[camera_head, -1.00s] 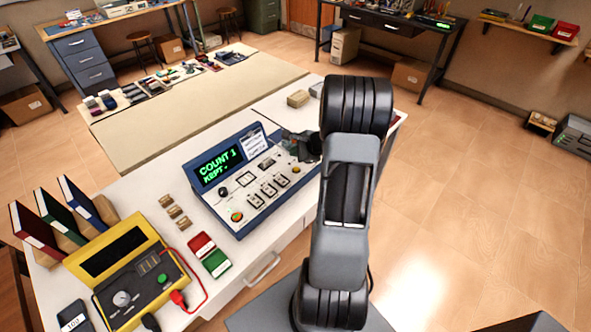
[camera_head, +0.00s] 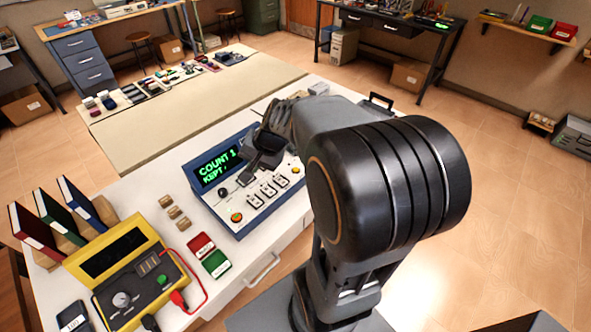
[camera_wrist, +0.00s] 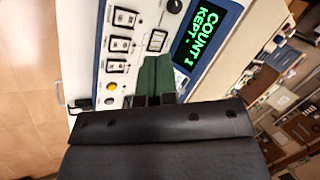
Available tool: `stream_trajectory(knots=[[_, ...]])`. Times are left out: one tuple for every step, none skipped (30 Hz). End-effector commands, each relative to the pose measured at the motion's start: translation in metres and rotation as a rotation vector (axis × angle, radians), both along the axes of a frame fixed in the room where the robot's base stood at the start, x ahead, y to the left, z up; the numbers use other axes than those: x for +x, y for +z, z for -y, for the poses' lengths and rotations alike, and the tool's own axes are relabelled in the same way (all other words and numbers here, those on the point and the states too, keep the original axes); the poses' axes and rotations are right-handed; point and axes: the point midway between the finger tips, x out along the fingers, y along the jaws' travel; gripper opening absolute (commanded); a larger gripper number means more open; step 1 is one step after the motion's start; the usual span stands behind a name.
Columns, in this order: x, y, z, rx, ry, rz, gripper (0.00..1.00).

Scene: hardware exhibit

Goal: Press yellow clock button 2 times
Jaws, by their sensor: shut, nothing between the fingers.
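The blue-edged console (camera_head: 243,229) stands on the white bench, and its green display (camera_head: 217,167) reads "COUNT 1 KEPT." The yellow button (camera_wrist: 112,87) is on the console's right front part, beside a row of switches (camera_wrist: 117,66). It also shows in the head view as a small yellow dot (camera_head: 295,170). My gripper (camera_head: 246,177) is shut and empty, above the console's middle near the display. In the wrist view the fingertips (camera_wrist: 155,60) lie to the right of the yellow button, apart from it. Part of the console's back right is hidden by my arm.

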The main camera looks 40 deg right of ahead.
Motion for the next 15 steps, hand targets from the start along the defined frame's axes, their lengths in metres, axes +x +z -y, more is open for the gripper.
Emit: stream_trajectory(knots=[[-0.016,0.012,-0.016,-0.082,0.115,0.023,0.00],[-0.026,0.016,-0.023,-0.132,0.179,0.032,0.00],[-0.038,0.021,-0.030,-0.195,0.256,0.044,0.00],[-0.047,0.024,-0.034,-0.240,0.310,0.051,0.00],[-0.055,0.027,-0.037,-0.283,0.359,0.060,0.00],[-0.064,0.031,-0.040,-0.338,0.418,0.073,0.00],[-0.070,0.033,-0.042,-0.375,0.457,0.081,0.00],[-0.076,0.035,-0.043,-0.409,0.492,0.090,0.00],[-0.082,0.037,-0.044,-0.451,0.534,0.098,0.00],[-0.087,0.039,-0.044,-0.478,0.559,0.104,0.00],[-0.090,0.040,-0.045,-0.502,0.582,0.111,0.00],[-0.094,0.042,-0.045,-0.529,0.606,0.117,0.00],[-0.097,0.042,-0.045,-0.548,0.621,0.121,0.00],[-0.099,0.043,-0.045,-0.562,0.635,0.125,0.00],[-0.101,0.044,-0.044,-0.578,0.647,0.130,0.00]])
